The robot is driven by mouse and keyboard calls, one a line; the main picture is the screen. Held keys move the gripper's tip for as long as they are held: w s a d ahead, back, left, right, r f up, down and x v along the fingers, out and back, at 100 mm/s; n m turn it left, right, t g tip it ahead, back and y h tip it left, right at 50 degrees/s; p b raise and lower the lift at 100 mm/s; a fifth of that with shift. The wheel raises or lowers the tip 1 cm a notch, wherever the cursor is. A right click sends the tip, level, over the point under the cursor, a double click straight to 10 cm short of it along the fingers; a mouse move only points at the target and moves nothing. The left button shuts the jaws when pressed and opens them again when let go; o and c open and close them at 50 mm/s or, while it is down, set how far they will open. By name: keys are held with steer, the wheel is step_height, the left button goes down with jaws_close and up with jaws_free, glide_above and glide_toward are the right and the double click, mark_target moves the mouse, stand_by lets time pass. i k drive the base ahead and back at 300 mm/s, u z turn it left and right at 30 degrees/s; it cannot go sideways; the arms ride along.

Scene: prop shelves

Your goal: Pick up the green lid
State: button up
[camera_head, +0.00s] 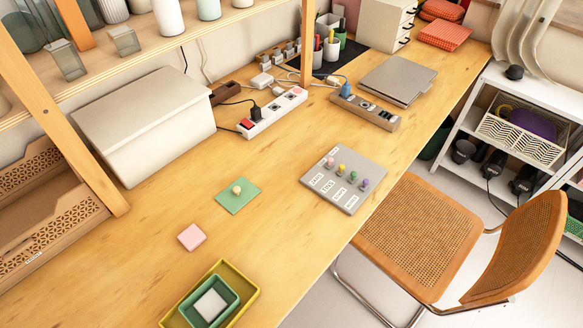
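The green lid (231,202) is a flat square with a small round pale yellow knob (237,189) at its middle. It lies flat on the wooden table (265,245), knob up, with bare wood around it. My gripper is not in view, so I cannot tell its state or its place relative to the lid.
A small pink block (192,237) lies near the lid. A yellow tray (251,291) holds a green box (236,296) at the front. A grey board with colored knobs (343,200) lies to the right, a large white box (145,125) behind. A chair (420,235) stands at the table's edge.

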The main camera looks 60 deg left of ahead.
mark_target(233, 198)
steer(key=i, duration=0.35)
steer(key=u, duration=3.7)
steer(key=i, duration=0.5)
steer(key=u, duration=0.05)
